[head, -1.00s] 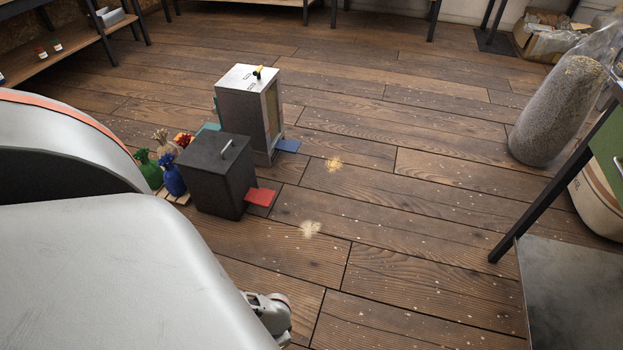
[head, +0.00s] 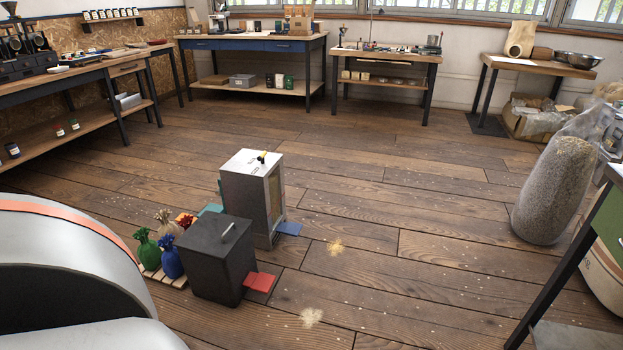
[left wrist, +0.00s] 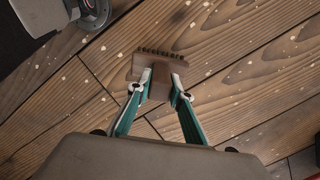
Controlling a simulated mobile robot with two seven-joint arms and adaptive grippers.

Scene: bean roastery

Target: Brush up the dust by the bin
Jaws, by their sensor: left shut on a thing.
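A dark grey bin (head: 215,262) with a top handle and a red pedal (head: 259,282) stands left of centre in the head view. A taller pale metal bin (head: 250,195) with a blue pedal (head: 289,228) stands behind it. A pale dust patch (head: 311,317) lies on the floor right of the red pedal. A golden dust patch (head: 335,247) lies right of the blue pedal. In the left wrist view, my left gripper (left wrist: 161,80) is shut on a wooden brush (left wrist: 158,64) with dark bristles, above the floor. My right gripper is in neither view.
Small tied sacks (head: 171,260) stand on a little pallet left of the dark bin. A large bean-filled sack (head: 548,195) stands at the right, near a dark table leg (head: 560,265). Benches (head: 250,45) line the back. The middle floor is open, with scattered pale specks.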

